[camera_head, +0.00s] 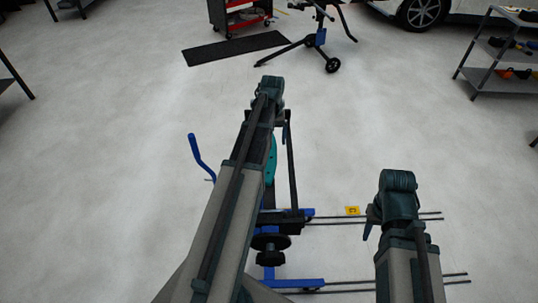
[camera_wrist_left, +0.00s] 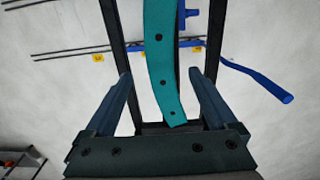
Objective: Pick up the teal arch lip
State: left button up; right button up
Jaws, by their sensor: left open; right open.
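The teal arch lip is a curved strip with several dark holes. In the left wrist view the teal arch lip (camera_wrist_left: 163,62) runs down from the top edge, its lower end appearing between the fingers of my open left gripper (camera_wrist_left: 161,74). No contact shows, and I cannot tell the depth gap. In the head view only a sliver of the teal arch lip (camera_head: 271,160) shows beside my left arm, which hides the rest. My right gripper (camera_head: 369,222) is to the right, away from the lip, mostly hidden by its own wrist, and open.
A dark frame stand with a blue base (camera_head: 295,284) and a blue handle (camera_head: 200,157) surrounds the lip. Thin dark rods extend right, near a yellow marker (camera_head: 352,211). A black mat (camera_head: 235,48), a wheeled stand (camera_head: 320,40) and a shelf (camera_head: 500,55) stand farther off. Open floor lies between.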

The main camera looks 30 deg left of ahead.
pick_arm(q)
jog(key=f+b, duration=0.2)
jog(key=f, duration=0.1)
jog(key=f+b, duration=0.1)
jog(key=shift+s+f+b, duration=0.25)
jog(key=shift+b, duration=0.15)
jog(key=shift+r, duration=0.1)
grip_shut()
